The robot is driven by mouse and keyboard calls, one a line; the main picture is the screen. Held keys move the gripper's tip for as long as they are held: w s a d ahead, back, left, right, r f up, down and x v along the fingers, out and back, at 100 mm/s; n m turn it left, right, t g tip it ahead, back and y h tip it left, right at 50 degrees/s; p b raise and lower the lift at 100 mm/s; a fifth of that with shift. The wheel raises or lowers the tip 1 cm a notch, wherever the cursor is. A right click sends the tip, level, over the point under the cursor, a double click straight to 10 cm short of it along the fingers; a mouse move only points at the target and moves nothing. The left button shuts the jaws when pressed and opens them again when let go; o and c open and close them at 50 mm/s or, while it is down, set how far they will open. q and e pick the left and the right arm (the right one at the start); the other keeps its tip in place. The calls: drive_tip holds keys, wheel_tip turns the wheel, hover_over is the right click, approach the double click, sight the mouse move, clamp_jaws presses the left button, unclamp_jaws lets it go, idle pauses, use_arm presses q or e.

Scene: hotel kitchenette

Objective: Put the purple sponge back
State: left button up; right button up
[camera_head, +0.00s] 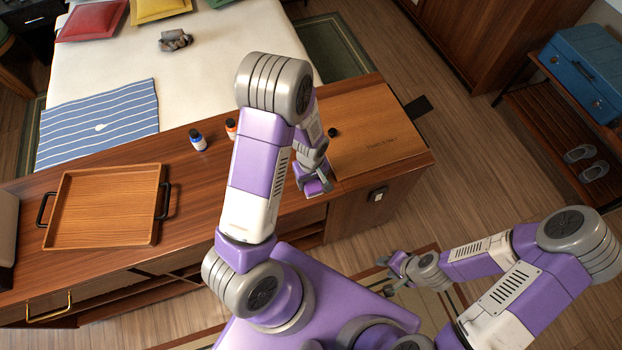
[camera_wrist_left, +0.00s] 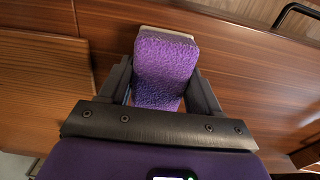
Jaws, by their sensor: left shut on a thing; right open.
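The purple sponge (camera_wrist_left: 166,62) is between the two fingers of my left gripper (camera_head: 317,186) in the left wrist view. It has a rough purple face and a pale edge at its far end. My left gripper is shut on it, over the wooden counter near its front edge; I cannot tell whether the sponge touches the wood. In the head view my left arm hides part of the counter around it. My right gripper (camera_head: 386,276) is open and empty, low in front of the counter over the floor.
A wooden tray (camera_head: 107,243) with black handles stands on the counter at left. A blue bottle (camera_head: 198,140) and an orange bottle (camera_head: 231,128) stand near the counter's back edge. A lighter wooden panel (camera_head: 375,125) is at the counter's right end. The bed lies behind.

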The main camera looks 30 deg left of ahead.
use_arm(q)
drive_tip(key=shift+f, duration=0.2)
drive_tip(key=o, duration=1.1)
drive_tip(key=shift+r, duration=0.25)
wheel_tip(320, 180, up, 12)
drive_tip(key=p, duration=0.2)
